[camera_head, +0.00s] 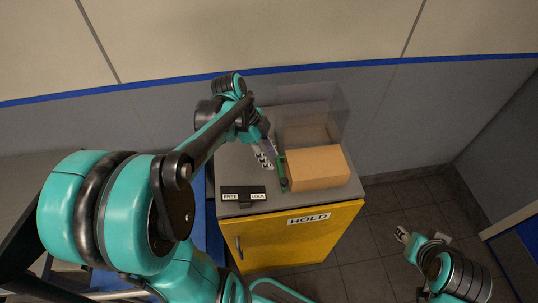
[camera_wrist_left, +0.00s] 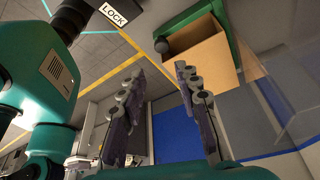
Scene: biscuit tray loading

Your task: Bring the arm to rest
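My left arm reaches in from the left over a grey-topped yellow cabinet (camera_head: 290,238). My left gripper (camera_head: 266,158) is above the cabinet top, just left of a tan box (camera_head: 317,167) and a green lever (camera_head: 283,172). In the left wrist view my left gripper (camera_wrist_left: 163,92) has its two dark fingers wide apart with nothing between them. The tan box (camera_wrist_left: 205,55) and the green part (camera_wrist_left: 222,30) show beyond the fingers, apart from them. My right gripper (camera_head: 403,235) is low at the bottom right over the floor; its fingers are too small to read.
A black FREE/LOCK plate (camera_head: 243,194) lies at the cabinet's front left, and a HOLD label (camera_head: 308,218) is on its front edge. A clear box (camera_head: 310,115) stands behind the tan box. The wall is close behind. Open tiled floor (camera_head: 385,210) is to the right.

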